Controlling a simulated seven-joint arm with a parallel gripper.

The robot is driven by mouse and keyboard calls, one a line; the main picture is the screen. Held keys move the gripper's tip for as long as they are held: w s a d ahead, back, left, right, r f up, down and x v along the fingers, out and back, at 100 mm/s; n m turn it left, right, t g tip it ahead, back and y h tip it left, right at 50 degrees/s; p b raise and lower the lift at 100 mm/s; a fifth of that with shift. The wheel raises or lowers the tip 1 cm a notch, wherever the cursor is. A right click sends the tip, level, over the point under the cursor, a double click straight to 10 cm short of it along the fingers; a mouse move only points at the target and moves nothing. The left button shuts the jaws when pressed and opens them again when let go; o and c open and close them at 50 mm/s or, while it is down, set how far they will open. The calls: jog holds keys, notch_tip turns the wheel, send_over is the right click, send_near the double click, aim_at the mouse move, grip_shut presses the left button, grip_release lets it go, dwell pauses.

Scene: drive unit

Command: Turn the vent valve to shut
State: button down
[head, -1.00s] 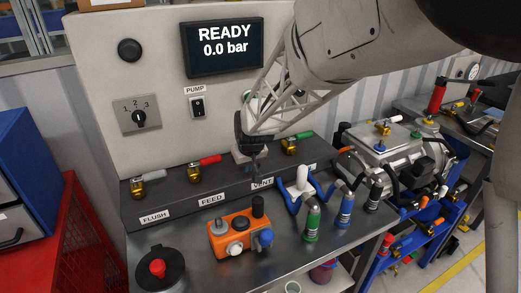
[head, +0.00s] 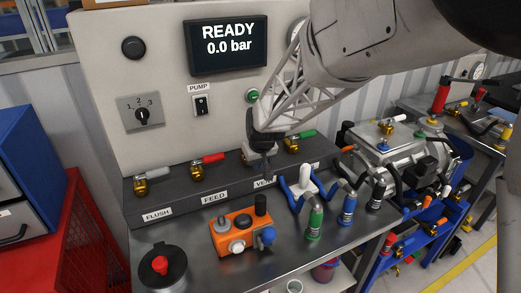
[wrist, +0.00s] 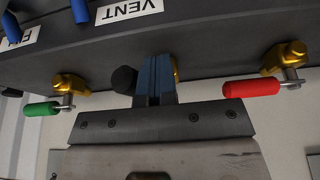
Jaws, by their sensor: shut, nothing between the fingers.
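The vent valve stands on the dark sloped ledge behind the VENT label (wrist: 130,12). In the wrist view its black handle end (wrist: 123,80) shows left of my fingers, and a bit of its gold body (wrist: 176,70) shows to their right. The fingers hide its middle, so I cannot tell whether they touch it or its exact angle. My gripper (wrist: 155,97) is shut and empty, right in front of the valve. In the head view my gripper (head: 265,172) points down just above the VENT label (head: 264,182) and covers the valve.
The red-handled feed valve (head: 207,159) and green-handled valve (head: 301,135) flank the vent valve closely. A silver-handled flush valve (head: 152,174) is farther left. An orange block (head: 235,233) and a blue-armed stand (head: 306,185) sit on the bench in front. The screen reads READY, 0.0 bar.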

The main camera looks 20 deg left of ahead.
jog(key=shift+w+d, duration=0.3)
dwell(0.4)
jog(key=shift+w+d, duration=0.4)
jog(key=shift+w, duration=0.2)
